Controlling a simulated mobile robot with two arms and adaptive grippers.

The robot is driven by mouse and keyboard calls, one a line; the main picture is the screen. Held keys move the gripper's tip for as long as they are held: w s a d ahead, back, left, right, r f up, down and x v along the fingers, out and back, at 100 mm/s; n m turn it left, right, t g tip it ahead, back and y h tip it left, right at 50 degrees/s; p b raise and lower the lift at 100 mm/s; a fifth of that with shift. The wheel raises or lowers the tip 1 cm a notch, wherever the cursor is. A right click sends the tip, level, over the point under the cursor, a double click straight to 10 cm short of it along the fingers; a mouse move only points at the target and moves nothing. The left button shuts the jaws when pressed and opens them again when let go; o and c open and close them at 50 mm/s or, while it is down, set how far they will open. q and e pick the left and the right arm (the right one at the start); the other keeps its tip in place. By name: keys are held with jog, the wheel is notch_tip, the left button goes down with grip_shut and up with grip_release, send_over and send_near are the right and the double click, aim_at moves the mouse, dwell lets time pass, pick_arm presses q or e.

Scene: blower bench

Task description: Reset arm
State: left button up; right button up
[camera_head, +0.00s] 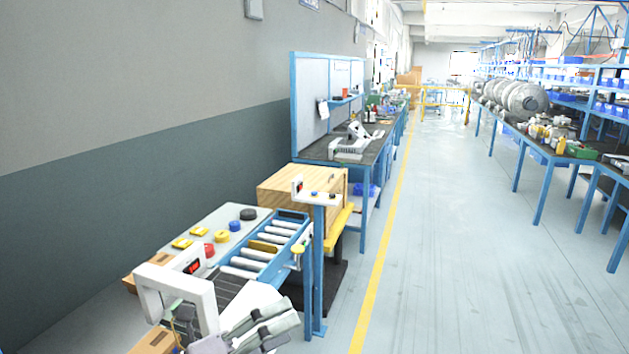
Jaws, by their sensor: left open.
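My left gripper (272,325) is at the bottom of the head view, grey with pale fingers pointing right. It is open, and I see nothing between its fingers. It appears in front of the near end of a blue-framed roller bench (262,256); I cannot tell whether it touches it. A white arch-shaped frame (207,300) stands just left of the gripper. My right gripper is not in view.
A panel beside the rollers (234,226) carries red, yellow, blue and black round parts. A wooden crate (283,191) and a blue post (318,262) stand beyond. Workbenches line both sides. The aisle floor (450,230) right of the yellow line is clear.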

pick_arm(q)
jog(key=w+a+r+n+t+y, duration=0.2)
jog(key=a+n+t+y, duration=0.8)
jog(key=n, duration=0.7)
jog(key=s+a+f+n+g+y, duration=0.2)
jog(key=a+f+n+y, duration=0.2)
jog(key=f+n, duration=0.25)
jog(key=s+a+f+n+g+y, duration=0.1)
jog(key=a+f+n+g+y, duration=0.1)
jog(key=a+f+n+y, duration=0.35)
jog(key=s+d+f+n+g+h, duration=0.1)
jog(key=s+d+f+n+g, duration=0.1)
jog(key=s+f+g, duration=0.6)
jog(key=s+d+f+n+g+h, duration=0.2)
jog(key=s+f+g, duration=0.2)
jog(key=s+f, duration=0.9)
notch_tip(320, 180, down, 22)
jog(key=s+f+g, duration=0.1)
jog(key=s, duration=0.1)
jog(key=s+a+f+g, duration=0.1)
jog(key=s+a+f, duration=0.2)
jog(key=s+f, duration=1.4)
jog(key=shift+s, duration=0.35)
